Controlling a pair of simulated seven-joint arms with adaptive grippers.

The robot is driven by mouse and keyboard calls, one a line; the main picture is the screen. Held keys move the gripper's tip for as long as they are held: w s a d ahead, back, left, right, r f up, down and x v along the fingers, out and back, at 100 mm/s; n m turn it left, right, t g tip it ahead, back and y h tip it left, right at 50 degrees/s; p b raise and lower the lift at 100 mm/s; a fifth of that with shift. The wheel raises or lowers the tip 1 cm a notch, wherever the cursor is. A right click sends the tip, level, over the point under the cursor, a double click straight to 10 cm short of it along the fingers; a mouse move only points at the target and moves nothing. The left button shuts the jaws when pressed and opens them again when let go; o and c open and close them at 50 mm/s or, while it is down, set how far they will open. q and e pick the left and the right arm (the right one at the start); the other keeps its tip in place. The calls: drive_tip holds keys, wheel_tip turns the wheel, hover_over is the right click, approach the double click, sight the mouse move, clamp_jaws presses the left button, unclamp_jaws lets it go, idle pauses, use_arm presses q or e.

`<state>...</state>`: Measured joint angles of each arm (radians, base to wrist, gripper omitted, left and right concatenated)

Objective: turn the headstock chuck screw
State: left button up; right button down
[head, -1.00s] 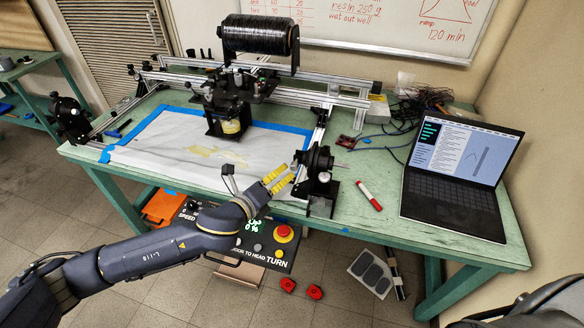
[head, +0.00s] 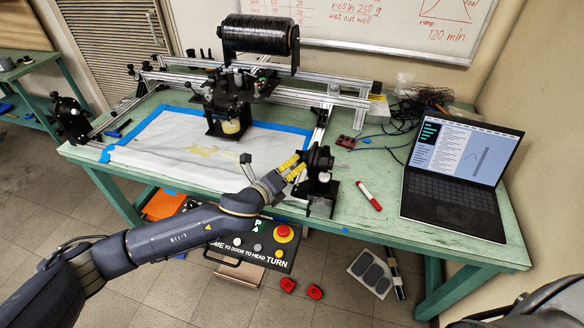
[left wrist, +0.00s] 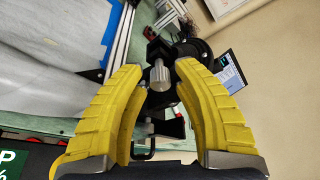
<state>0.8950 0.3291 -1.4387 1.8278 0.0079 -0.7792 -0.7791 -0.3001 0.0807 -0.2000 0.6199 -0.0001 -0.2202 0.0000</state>
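The black headstock (head: 320,160) stands at the front right of the winder frame on the green table. Its chuck screw, a silver ridged knob (left wrist: 159,75), shows in the left wrist view between my two yellow fingertips. My left gripper (head: 293,165) is at the headstock's left side. In the left wrist view the fingers (left wrist: 160,72) are spread, with a gap on both sides of the screw. I cannot tell how deep the screw sits between them. In the head view the gripper hides the screw. My right gripper is not in view.
A control box (head: 262,240) with a red button hangs below the table's front edge, under my left arm. A red marker (head: 369,195) and a laptop (head: 455,175) lie right of the headstock. A white sheet with blue tape (head: 165,150) covers the table's left part.

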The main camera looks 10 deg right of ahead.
use_arm(q)
clamp_jaws()
idle(0.3)
drive_tip(key=shift+w+a+n, duration=0.15)
drive_tip(key=shift+n, duration=0.15)
idle(0.3)
drive_tip(key=shift+f+n+h, duration=0.15)
drive_tip(key=shift+n+h, duration=0.35)
drive_tip(key=shift+n, duration=0.3)
drive_tip(key=n+h, duration=0.1)
drive_tip(key=n, duration=0.2)
drive_tip(key=shift+a+f, duration=0.1)
drive_tip(key=n+t, duration=0.1)
drive_tip(key=n, duration=0.1)
drive_tip(key=n+h, duration=0.1)
drive_tip(key=n, duration=0.2)
drive_tip(key=shift+f+n+t, duration=0.2)
drive_tip(key=shift+n+t, duration=0.1)
drive_tip(key=shift+t, duration=0.1)
drive_tip(key=shift+n+t, duration=0.55)
drive_tip(key=shift+n, duration=0.9)
drive_tip(key=shift+n+t, duration=0.55)
drive_tip(key=shift+n, duration=0.9)
